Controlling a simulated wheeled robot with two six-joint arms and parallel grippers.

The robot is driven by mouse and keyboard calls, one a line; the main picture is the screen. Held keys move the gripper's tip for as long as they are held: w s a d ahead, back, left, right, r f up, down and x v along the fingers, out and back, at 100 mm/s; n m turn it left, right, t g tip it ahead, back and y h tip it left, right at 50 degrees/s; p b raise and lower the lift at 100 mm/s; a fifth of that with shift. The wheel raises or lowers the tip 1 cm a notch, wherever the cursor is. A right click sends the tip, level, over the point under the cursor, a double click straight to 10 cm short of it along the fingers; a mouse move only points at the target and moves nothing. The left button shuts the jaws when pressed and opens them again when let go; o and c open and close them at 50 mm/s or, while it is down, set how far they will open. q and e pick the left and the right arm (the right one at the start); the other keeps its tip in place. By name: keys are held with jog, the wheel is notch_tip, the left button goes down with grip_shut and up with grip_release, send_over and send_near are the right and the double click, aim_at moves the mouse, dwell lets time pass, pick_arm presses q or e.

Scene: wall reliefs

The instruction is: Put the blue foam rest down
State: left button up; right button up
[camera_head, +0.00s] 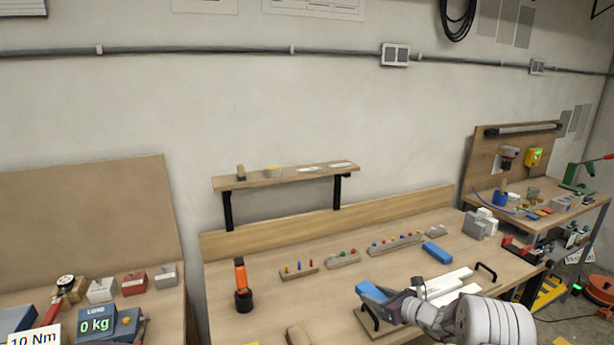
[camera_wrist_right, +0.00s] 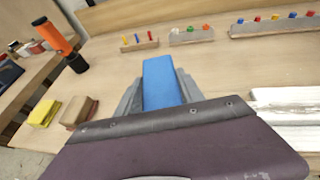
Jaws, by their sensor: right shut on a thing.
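A blue foam rest (camera_head: 371,291) is in my right gripper (camera_head: 384,299), over the left part of a wooden tray by the bench's front. In the right wrist view the blue foam rest (camera_wrist_right: 161,82) sticks out forward between the two grey fingers of the right gripper (camera_wrist_right: 160,95), which are shut on it. Whether its underside touches anything cannot be told. A second blue block (camera_head: 437,252) lies on the bench further back and to the right. My left gripper is not in view.
The wooden tray (camera_head: 376,331) has black handles and holds white blocks (camera_head: 447,282). Peg strips (camera_head: 397,244) line the bench's back. An orange-and-black torch (camera_head: 241,284) stands at left. A tan block (camera_wrist_right: 78,111) and a yellow block (camera_wrist_right: 44,113) lie nearby. Bench between torch and tray is mostly bare.

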jog(key=s+f+n+g+y, duration=0.1)
jog(key=s+f, duration=0.1)
jog(key=s, duration=0.7)
jog(key=s+a+f+n+g+y, duration=0.1)
jog(key=s+f+n, duration=0.1)
jog(key=s, duration=0.7)
jog(key=s+f+n+g+y, duration=0.1)
jog(key=s+f+y, duration=0.1)
jog(key=s, duration=0.7)
jog(key=shift+s+a+f+n+g, duration=0.25)
jog(key=shift+s+f+n+g, duration=0.05)
jog(key=shift+f, duration=0.1)
jog(key=shift+w, duration=0.1)
